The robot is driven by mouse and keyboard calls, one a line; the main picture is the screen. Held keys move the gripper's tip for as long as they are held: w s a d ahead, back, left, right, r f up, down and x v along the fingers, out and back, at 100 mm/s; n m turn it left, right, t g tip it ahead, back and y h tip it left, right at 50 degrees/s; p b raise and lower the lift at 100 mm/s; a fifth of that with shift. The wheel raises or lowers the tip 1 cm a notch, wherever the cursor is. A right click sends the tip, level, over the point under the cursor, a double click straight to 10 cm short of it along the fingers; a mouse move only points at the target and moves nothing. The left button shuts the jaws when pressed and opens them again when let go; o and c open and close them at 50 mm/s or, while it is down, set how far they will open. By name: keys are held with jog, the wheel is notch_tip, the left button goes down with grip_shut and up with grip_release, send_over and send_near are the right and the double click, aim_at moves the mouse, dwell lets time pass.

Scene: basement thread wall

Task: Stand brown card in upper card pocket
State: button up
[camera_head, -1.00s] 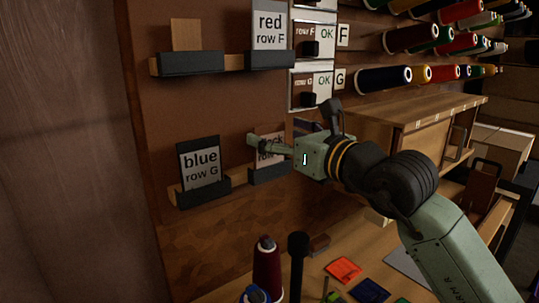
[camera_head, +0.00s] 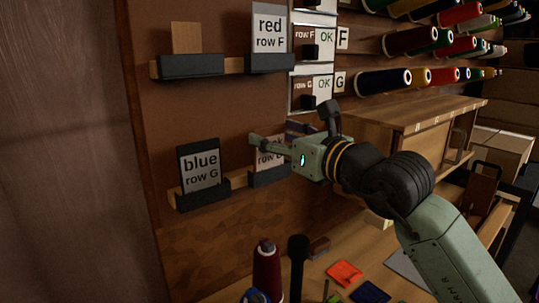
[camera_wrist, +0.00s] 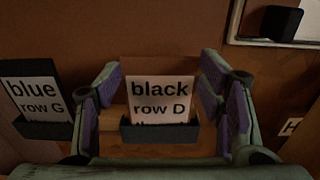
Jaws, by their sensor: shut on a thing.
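My gripper (camera_wrist: 160,92) is shut on the black row D card (camera_wrist: 160,98), with a purple-padded finger at each side edge. The card is white with black print and stands upright in the lower right pocket (camera_wrist: 160,132). In the head view my gripper (camera_head: 272,146) partly covers this card (camera_head: 266,158). No card lettered brown shows. A plain tan-brown upright piece (camera_head: 186,38) stands in the upper left pocket (camera_head: 192,65); I cannot tell whether it is a card or a backing. The red row F card (camera_head: 269,30) stands in the upper right pocket (camera_head: 270,63).
The blue row G card (camera_head: 200,168) stands in the lower left pocket (camera_head: 203,194), just left of my gripper. Thread spools (camera_head: 410,40) fill the rack at right. A dark red spool (camera_head: 267,272), a black post (camera_head: 298,265) and coloured pieces (camera_head: 344,272) lie or stand below.

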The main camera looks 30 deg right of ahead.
notch_tip(320, 180, up, 5)
jog(key=shift+p, duration=0.95)
jog(key=shift+r, duration=0.15)
dwell(0.5)
